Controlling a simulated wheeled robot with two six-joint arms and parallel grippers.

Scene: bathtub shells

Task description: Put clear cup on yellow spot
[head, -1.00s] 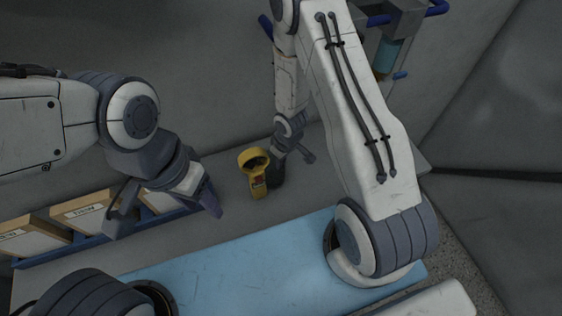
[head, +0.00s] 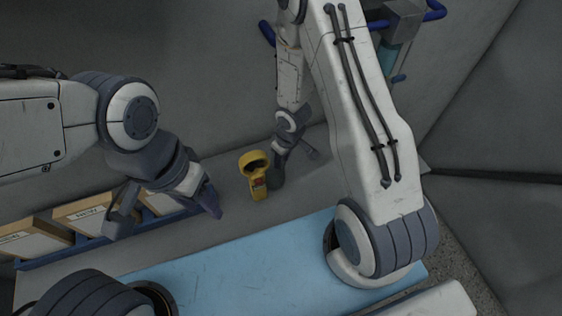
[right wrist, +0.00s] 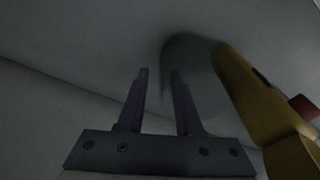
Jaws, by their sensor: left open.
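My right gripper (right wrist: 160,72) has its fingers apart in the right wrist view. A faint, translucent grey rounded shape (right wrist: 205,62), perhaps the clear cup, is just beyond the right-hand finger; contact cannot be told. In the head view, my right gripper (head: 296,164) is low over the grey surface, and a dim grey form (head: 276,178) beside it may be the same cup. My left gripper (head: 165,214) is open and empty at the left, above the boxes' edge. I see no yellow spot.
A yellow handheld device (head: 258,187) stands just left of the right gripper; it also shows in the right wrist view (right wrist: 250,100). Boxes (head: 85,212) in a blue rack line the left. A blue mat (head: 235,265) lies in front, largely clear.

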